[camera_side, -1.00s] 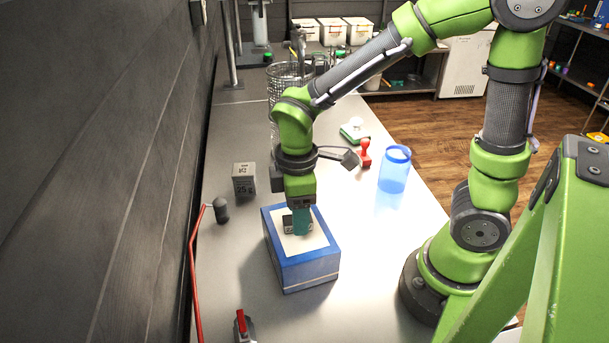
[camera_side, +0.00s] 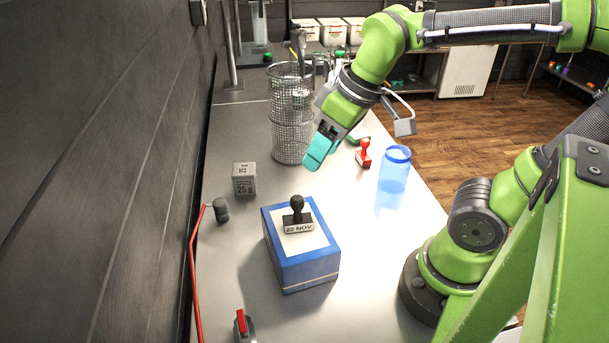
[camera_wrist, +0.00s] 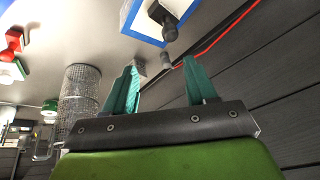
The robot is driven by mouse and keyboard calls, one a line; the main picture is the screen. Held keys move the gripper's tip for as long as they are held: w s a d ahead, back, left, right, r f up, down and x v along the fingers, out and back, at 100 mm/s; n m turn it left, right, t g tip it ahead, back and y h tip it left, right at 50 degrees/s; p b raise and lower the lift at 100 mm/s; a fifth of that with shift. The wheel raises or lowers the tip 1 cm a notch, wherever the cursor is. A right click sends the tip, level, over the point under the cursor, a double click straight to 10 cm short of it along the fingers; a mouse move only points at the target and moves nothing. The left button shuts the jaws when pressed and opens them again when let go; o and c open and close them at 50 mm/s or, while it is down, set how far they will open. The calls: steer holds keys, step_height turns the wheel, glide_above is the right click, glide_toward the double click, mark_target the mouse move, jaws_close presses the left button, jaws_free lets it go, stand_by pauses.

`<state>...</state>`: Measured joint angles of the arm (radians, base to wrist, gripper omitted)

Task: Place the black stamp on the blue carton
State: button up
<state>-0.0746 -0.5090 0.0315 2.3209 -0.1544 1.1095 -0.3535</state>
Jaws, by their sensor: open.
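The black stamp (camera_side: 297,218) stands upright on the white patch on top of the blue carton (camera_side: 308,270), its round knob up and its "22 NOV" label facing the side camera. In the wrist view the stamp (camera_wrist: 167,24) and the edge of the carton (camera_wrist: 131,24) show at the top. My gripper (camera_side: 313,165) is raised clear of the stamp, above and behind the carton. Its teal fingers are open and empty in the wrist view (camera_wrist: 160,82).
A wire basket (camera_side: 291,130) stands behind my gripper. A red stamp (camera_side: 363,154) and a blue jar (camera_side: 395,170) are to its right. A grey weight block (camera_side: 244,179) is left of the carton. A red hose (camera_side: 192,265) runs along the wall. The bench between block and jar is mostly clear.

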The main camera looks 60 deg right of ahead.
steer(key=m+t, duration=0.1)
steer(key=s+d+m+t, duration=0.1)
steer(key=m, duration=0.1)
steer(key=m+t, duration=0.1)
steer(key=m, duration=0.1)
steer(key=shift+s+d+r, duration=0.3)
steer(key=shift+d, duration=0.1)
